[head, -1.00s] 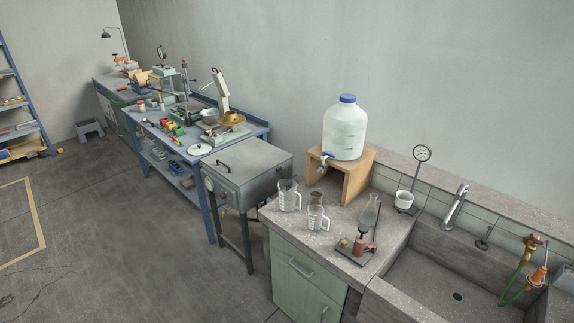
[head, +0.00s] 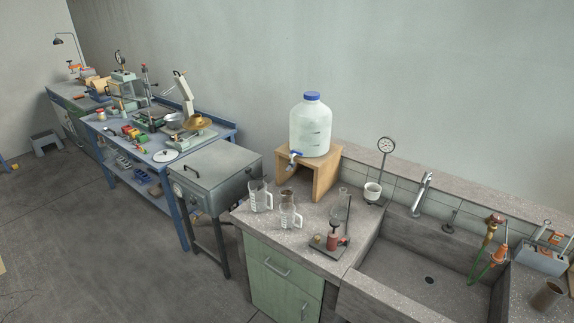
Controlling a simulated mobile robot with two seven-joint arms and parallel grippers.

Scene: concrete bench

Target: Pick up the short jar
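No vessel in the head view is plainly marked as the short jar. A small pale jar with a reddish top (head: 101,115) stands far off on the blue workbench (head: 215,139), too small to make out well. On the concrete bench (head: 325,208) stand two clear measuring jugs, a left jug (head: 260,197) and a right jug (head: 287,217). A brown cup-like vessel (head: 547,296) stands at the far right. Neither of my grippers is in view.
A large water bottle (head: 311,128) stands on a wooden stand (head: 326,178). A small burner stand (head: 332,240) and a white cup (head: 373,190) are to its right. A sink (head: 440,268) fills the right side. A grey metal box (head: 213,172) stands left of the bench.

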